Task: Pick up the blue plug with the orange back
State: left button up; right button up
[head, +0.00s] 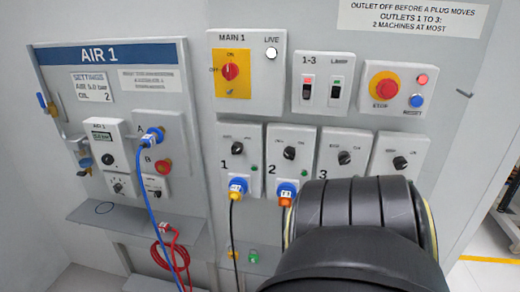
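A blue plug with an orange back (287,199) sits in the outlet under number 2. A similar blue plug with a yellow back (237,190) sits in outlet 1, with a black cable hanging down. A large black link of my own arm fills the lower right and hides the outlets under 3 and to its right. Neither gripper shows in the head view.
Above the outlets are rotary switches (289,153), a red main switch (230,71) and a red stop button (385,87). On the left, the AIR 1 panel (113,54) has a blue hose (149,200), and a red coiled hose (170,258) hangs by the grey shelf (125,217).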

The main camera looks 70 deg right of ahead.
aim_at(285, 196)
jog(key=i, duration=0.9)
jog(key=z, duration=2.25)
